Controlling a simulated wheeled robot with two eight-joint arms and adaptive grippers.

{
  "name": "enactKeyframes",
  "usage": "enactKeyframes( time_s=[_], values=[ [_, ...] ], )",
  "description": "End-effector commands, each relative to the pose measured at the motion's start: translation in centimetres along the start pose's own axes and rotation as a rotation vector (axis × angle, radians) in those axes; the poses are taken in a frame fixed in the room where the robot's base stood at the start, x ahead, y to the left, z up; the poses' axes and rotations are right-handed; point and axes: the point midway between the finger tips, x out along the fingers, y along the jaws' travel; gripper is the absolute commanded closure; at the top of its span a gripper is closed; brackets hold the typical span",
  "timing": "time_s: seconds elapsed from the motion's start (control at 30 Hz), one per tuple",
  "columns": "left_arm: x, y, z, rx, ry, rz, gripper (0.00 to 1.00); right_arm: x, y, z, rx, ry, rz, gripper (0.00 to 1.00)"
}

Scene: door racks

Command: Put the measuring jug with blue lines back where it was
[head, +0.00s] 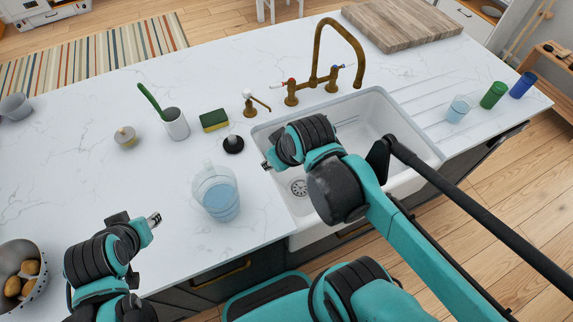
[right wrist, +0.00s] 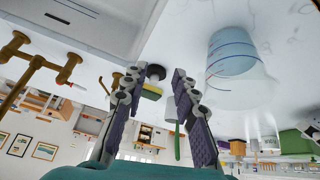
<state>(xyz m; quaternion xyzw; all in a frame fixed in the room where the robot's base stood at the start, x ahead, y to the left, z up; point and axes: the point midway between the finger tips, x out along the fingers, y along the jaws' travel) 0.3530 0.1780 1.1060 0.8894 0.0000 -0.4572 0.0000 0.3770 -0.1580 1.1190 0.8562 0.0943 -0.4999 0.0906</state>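The clear measuring jug (head: 217,192) stands upright on the white counter, left of the sink, with its lower part looking blue. In the right wrist view, which is upside down, the jug (right wrist: 238,70) shows blue lines and stands to the right of the fingers. My right gripper (right wrist: 157,95) is open with nothing between its fingers. In the head view its tip (head: 267,165) is just right of the jug, apart from it, and mostly hidden by my arm. My left gripper (head: 154,219) is over the counter at lower left, apart from the jug; its finger opening is unclear.
The white sink (head: 375,105) with brass tap (head: 318,70) lies right of the jug. Behind the jug are a black stopper (head: 233,144), sponge (head: 214,120) and brush holder (head: 175,124). Clear (head: 458,109), green (head: 493,95) and blue (head: 522,85) cups stand at right. A potato bowl (head: 38,268) is lower left.

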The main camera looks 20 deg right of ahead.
Motion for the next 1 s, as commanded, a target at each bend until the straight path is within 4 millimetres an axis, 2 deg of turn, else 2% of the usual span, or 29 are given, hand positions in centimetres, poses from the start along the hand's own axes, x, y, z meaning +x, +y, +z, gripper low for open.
enactKeyframes(
  time_s=[0.03, 0.2, 0.63, 0.73, 0.9, 1.0],
  values=[
    [0.0, 0.0, 0.0, 0.000, 0.000, 0.000, 0.63, -0.1, 0.3, 1.1, 0.058, 0.023, 0.025, 0.72],
    [0.0, 0.0, 0.0, 0.000, 0.000, 0.000, 0.63, -0.2, 1.1, 2.8, 0.209, 0.089, 0.075, 0.72],
    [0.2, 0.0, 0.1, 0.000, 0.000, 0.000, 0.63, 0.0, 1.3, 3.3, 0.250, 0.108, 0.086, 0.72],
    [1.2, 0.0, 0.9, 0.000, 0.000, 0.000, 0.63, 1.1, 1.2, 3.9, 0.249, 0.107, 0.086, 0.72],
    [4.3, 0.0, 3.1, 0.000, 0.000, 0.000, 0.63, 4.4, 1.0, 5.8, 0.249, 0.107, 0.085, 0.72],
    [5.4, 0.0, 3.9, 0.000, 0.000, 0.000, 0.63, 5.6, 0.9, 6.4, 0.249, 0.107, 0.085, 0.72]
  ],
)
